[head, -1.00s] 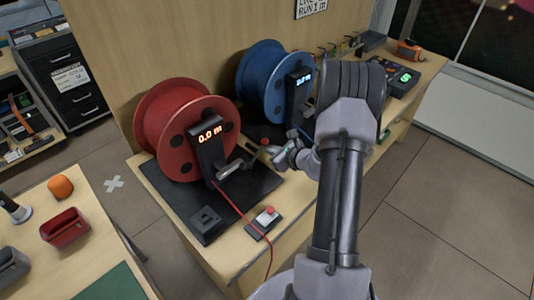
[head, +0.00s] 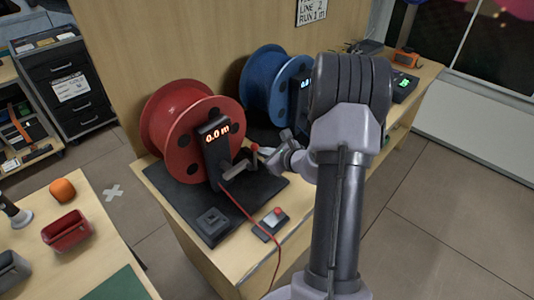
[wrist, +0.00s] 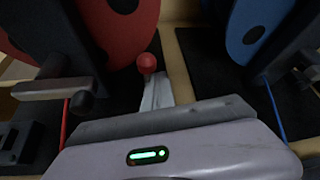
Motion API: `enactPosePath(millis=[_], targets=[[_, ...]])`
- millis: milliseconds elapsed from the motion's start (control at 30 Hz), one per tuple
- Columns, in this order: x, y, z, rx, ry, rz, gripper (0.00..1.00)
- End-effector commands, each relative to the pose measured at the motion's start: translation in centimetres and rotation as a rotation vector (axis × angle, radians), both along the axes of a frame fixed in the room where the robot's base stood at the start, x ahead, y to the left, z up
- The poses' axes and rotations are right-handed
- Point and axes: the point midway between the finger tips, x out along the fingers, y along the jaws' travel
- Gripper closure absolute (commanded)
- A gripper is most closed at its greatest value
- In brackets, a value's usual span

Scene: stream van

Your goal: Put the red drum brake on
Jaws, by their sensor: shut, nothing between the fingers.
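The red drum (head: 193,132) stands on a black base plate, with a dark post reading 0.0 m in front. A lever with a red ball knob (head: 254,147) rises beside the post, and the knob also shows in the wrist view (wrist: 147,62). A crank with a dark grip (wrist: 81,102) sits left of it in the wrist view. My gripper (head: 266,152) is shut and empty, close to the right side of the knobbed lever. In the wrist view its fingertips (wrist: 153,80) are just below the knob; I cannot tell whether they touch.
A blue drum (head: 270,85) stands behind, to the right. A small box with a red button (head: 274,215) sits at the bench's front edge, with a red line beside it. A side table holds a red bin (head: 67,229) and an orange object (head: 62,190).

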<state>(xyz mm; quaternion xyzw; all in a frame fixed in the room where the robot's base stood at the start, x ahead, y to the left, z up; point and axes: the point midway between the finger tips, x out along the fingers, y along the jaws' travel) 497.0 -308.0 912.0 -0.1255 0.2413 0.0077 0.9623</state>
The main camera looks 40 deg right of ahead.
Motion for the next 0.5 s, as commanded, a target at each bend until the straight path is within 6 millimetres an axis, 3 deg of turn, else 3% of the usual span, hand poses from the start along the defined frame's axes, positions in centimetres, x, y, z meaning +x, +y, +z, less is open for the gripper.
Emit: enactPosePath(millis=[500], targets=[[-0.05,1.04,0.06,0.001,0.002,0.006,1.00]])
